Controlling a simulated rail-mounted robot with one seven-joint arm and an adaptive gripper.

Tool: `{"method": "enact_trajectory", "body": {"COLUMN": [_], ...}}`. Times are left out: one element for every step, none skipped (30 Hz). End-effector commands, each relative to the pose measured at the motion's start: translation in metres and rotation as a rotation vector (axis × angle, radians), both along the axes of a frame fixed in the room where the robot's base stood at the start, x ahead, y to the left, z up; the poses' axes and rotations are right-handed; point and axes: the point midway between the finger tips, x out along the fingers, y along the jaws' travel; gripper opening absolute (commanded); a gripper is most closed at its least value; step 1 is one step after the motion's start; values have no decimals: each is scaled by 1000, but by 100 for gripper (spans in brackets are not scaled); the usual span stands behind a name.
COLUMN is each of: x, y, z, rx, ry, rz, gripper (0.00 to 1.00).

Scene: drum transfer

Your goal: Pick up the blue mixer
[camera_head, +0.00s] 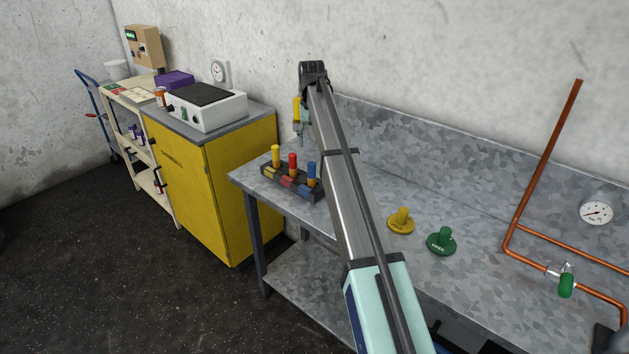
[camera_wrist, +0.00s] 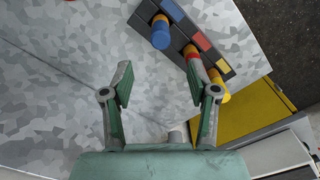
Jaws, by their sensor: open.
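The blue mixer (camera_head: 312,173) stands upright in a dark rack (camera_head: 318,194), at the right end of a row with a red mixer (camera_head: 293,163) and a yellow mixer (camera_head: 276,155). In the wrist view the blue mixer (camera_wrist: 160,34) is above and beyond the open fingertips, apart from them. The rack (camera_wrist: 183,41) runs toward the right there, partly behind a finger. My gripper (camera_wrist: 159,80) is open, with only bare bench between its fingers. In the head view the gripper is small and mostly hidden behind my arm.
The grey metal bench (camera_head: 357,124) carries a yellow knob-like piece (camera_head: 401,221) and a green one (camera_head: 441,241). Copper pipes (camera_head: 530,210) with a gauge (camera_head: 596,212) are at the right. A yellow cabinet (camera_head: 215,185) stands left of the bench.

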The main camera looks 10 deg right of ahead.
Motion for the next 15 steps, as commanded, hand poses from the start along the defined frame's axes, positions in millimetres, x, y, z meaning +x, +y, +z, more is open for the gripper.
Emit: {"method": "enact_trajectory", "body": {"x": [-2,-2,-2,-2,-2,-2,-2,-1,-2,-2,-1,-1,-1,-1,-1], "y": [0,0,0,0,0,0,0,0,0,0,0,0,0,0,0], "z": [-10,-16,-24,-29,-36,-44,-49,-55,-63,-67,-71,-77,-81,-84,-87], "rx": [0,-1,-1,-1,-1,-1,-1,-1,-1,-1,-1,-1,-1,-1,-1], "ry": [2,2,2,2,2,2,2,1,2,2,1,0,0,0,0], "rz": [0,0,0,0,0,-1,-1,-1,-1,-1,-1,-1,-1,-1,-1], "gripper": [59,59,59,59,59,59,59,59,59,59,59,59,59,59,59]}}
